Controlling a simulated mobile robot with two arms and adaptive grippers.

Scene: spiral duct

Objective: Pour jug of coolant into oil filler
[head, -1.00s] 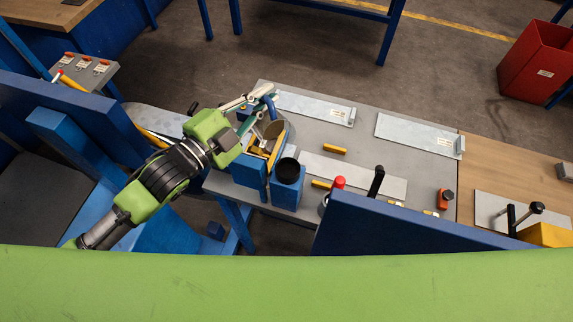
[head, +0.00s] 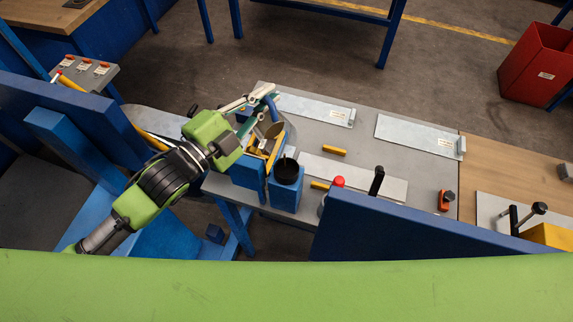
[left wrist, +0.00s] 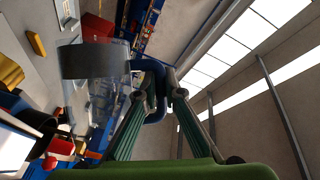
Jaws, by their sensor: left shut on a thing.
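A clear jug with a blue handle (head: 271,106) is held at the left end of the grey bench. In the left wrist view its blue handle (left wrist: 157,88) lies between my fingers, with the clear body and a dark grey band beyond. My left gripper (head: 258,97) is shut on the handle. A brownish round surface shows on the jug, which looks tilted toward the filler. The oil filler, a black round opening (head: 287,172) on a blue block (head: 286,198), is just below and right of the jug. A thin dark line stands above the opening; I cannot tell what it is. My right gripper is not in view.
A red-capped bottle (head: 337,184) and a black lever (head: 376,181) stand right of the filler. Flat metal plates (head: 315,107) and yellow blocks (head: 334,151) lie on the bench. A blue beam (head: 420,228) crosses in front. A red bin (head: 538,62) stands far right.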

